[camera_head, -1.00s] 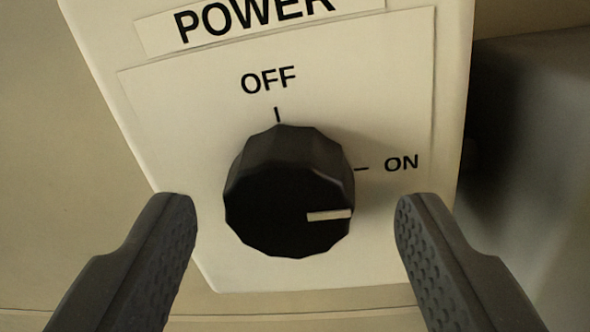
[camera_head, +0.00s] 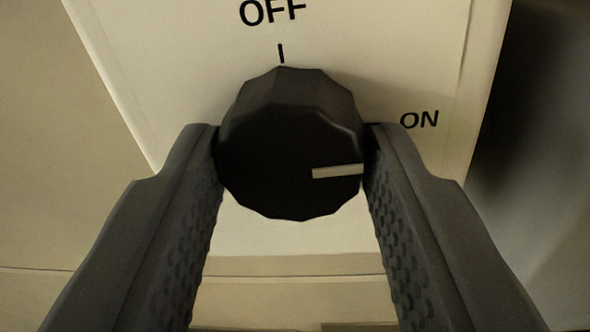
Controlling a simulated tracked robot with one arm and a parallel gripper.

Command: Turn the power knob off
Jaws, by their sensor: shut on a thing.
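The black faceted power knob (camera_head: 285,140) sits on a cream panel (camera_head: 300,238) in the middle of the head camera view. Its white pointer line (camera_head: 338,171) points right, toward the ON label (camera_head: 420,120). The OFF label (camera_head: 272,12) and its tick mark are above the knob. My gripper (camera_head: 292,150) is shut on the knob, with one dark textured finger against its left side and the other against its right side.
A beige wall surface (camera_head: 60,180) lies to the left of the panel. A dark, blurred grey shape (camera_head: 545,130) stands to the right. A horizontal seam runs below the panel.

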